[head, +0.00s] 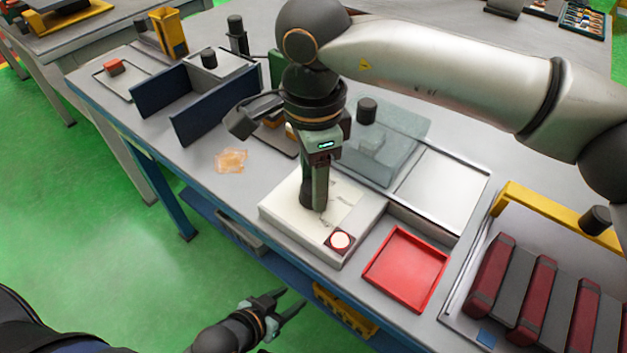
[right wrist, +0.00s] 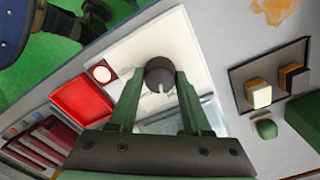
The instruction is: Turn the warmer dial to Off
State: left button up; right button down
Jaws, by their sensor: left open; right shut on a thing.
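The warmer (head: 277,212) is a white box at the table's front edge, and its white top (right wrist: 195,40) fills the middle of the right wrist view. The dial (right wrist: 160,72) is a dark round knob with a pale mark on its lower side in that view. My right gripper (head: 313,203) points down onto the warmer, shut on the dial, with one finger on each side. The gripper hides the dial in the head view. The dial's setting labels are not readable. My left gripper (head: 286,308) is open and empty, low in front of the table.
A white round button with a red surround (head: 340,240) sits on the warmer's front corner. A red tray (head: 407,268) lies right of it. A translucent box (head: 385,150) stands behind, and an orange patch (head: 231,161) lies left. Dark blue panels (head: 215,110) stand farther left.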

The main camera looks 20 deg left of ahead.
jog(key=shift+n, duration=2)
jog(key=shift+c, duration=1.7)
grip_release()
notch_tip(320, 180, up, 13)
jog(key=p, duration=0.1)
jog(key=shift+f+p, duration=0.2)
jog(key=shift+p, duration=0.1)
